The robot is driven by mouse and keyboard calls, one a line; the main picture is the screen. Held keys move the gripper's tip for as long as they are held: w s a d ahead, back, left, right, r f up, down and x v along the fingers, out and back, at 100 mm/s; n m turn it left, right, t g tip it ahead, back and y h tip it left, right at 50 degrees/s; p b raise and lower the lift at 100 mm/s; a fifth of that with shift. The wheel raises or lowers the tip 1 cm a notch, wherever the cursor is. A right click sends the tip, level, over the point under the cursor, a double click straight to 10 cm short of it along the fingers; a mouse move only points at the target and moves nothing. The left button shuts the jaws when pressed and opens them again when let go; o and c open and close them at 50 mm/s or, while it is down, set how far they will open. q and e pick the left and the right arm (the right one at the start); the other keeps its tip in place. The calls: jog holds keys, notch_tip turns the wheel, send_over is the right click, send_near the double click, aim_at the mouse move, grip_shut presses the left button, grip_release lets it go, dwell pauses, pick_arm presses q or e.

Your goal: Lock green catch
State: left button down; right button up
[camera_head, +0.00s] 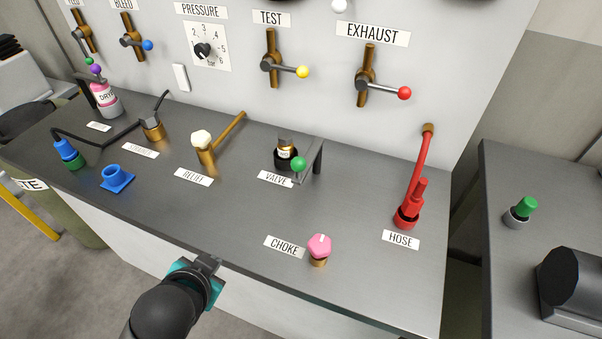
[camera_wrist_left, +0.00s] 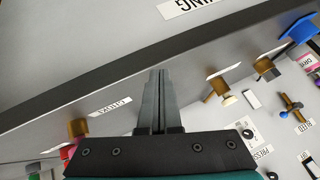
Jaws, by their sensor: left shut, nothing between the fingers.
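A green ball knob (camera_head: 299,164) sits at the near end of a grey bracket (camera_head: 314,158) beside the VALVE fitting (camera_head: 285,154) in the head view. This knob looks like the green catch. The bracket stands at the right of the fitting, which has a black base and a brass neck. My left gripper (camera_head: 208,262) is at the table's front edge, to the left of the knob and nearer to me, apart from it. In the left wrist view the left gripper's fingers (camera_wrist_left: 159,98) are together and empty. I cannot make out the green knob there. My right gripper is not in view.
A pink-topped CHOKE knob (camera_head: 319,247) stands at the front, and a red hose fitting (camera_head: 407,212) at the right. The RELIEF lever (camera_head: 206,147) stands left of the valve. A wall panel (camera_head: 330,75) with levers rises behind.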

pick_arm(q)
jog(key=w+r+m+t, duration=0.1)
jog(key=w, duration=0.1)
jog(key=w+r+m+t, duration=0.1)
jog(key=w+r, duration=0.1)
jog(key=w+r+m+t, duration=0.2)
jog(key=shift+d+r+h, duration=0.1)
jog(key=shift+d+h, duration=0.2)
jog(key=shift+h, duration=0.1)
jog(key=w+d+r+m+t+h, duration=0.3)
jog(key=r+m, duration=0.1)
jog(key=m, duration=0.2)
jog(key=s+d+m+g+h, duration=0.3)
jog(key=d+m+h, duration=0.5)
jog(key=m, duration=0.6)
jog(key=shift+s+m+g+h, duration=0.3)
jog(key=shift+h, duration=0.7)
